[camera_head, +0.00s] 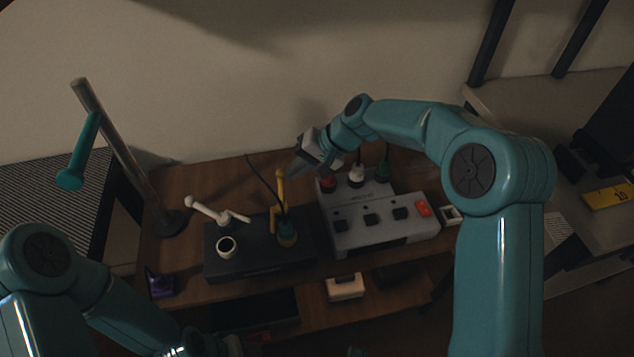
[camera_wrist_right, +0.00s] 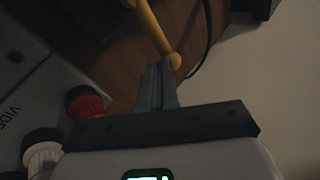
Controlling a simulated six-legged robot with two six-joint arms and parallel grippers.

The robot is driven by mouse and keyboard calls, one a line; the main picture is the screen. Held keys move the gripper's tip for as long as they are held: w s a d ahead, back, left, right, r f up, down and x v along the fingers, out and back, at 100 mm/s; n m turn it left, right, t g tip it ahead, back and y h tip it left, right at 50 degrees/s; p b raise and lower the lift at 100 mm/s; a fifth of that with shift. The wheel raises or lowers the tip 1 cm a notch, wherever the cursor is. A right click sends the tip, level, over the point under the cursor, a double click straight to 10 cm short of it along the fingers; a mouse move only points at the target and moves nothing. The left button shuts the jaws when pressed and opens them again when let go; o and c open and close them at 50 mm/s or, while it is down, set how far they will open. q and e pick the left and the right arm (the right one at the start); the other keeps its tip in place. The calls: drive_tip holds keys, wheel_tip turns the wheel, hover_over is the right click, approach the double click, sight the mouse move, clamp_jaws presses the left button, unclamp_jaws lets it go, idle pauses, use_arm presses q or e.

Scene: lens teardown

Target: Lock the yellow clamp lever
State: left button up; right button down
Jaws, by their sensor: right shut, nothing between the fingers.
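The yellow clamp lever (camera_head: 281,190) stands upright at the back right of the dark box (camera_head: 222,260) in the head view. In the right wrist view the yellow lever (camera_wrist_right: 150,27) ends in a rounded tip just beyond my fingertips. My right gripper (camera_head: 297,172) is shut and empty, close beside the lever's upper end. In the right wrist view my right gripper (camera_wrist_right: 160,68) has its fingers together near that tip; I cannot tell whether they touch it. My left gripper (camera_head: 225,345) is low in the head view, partly cut off, and its jaws are not clear.
A grey switch box (camera_head: 375,240) with red, white and green connectors stands right of the dark box. A white lever (camera_head: 212,211) and a white-rimmed ring (camera_head: 226,246) are on the dark box. A metal pole (camera_head: 120,150) stands at left. A dark cable (camera_head: 263,182) runs near the yellow lever.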

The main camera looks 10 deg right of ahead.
use_arm(q)
drive_tip(key=shift+r, duration=0.3)
use_arm(e)
drive_tip(key=shift+w+a, duration=0.3)
drive_tip(key=shift+a, duration=0.3)
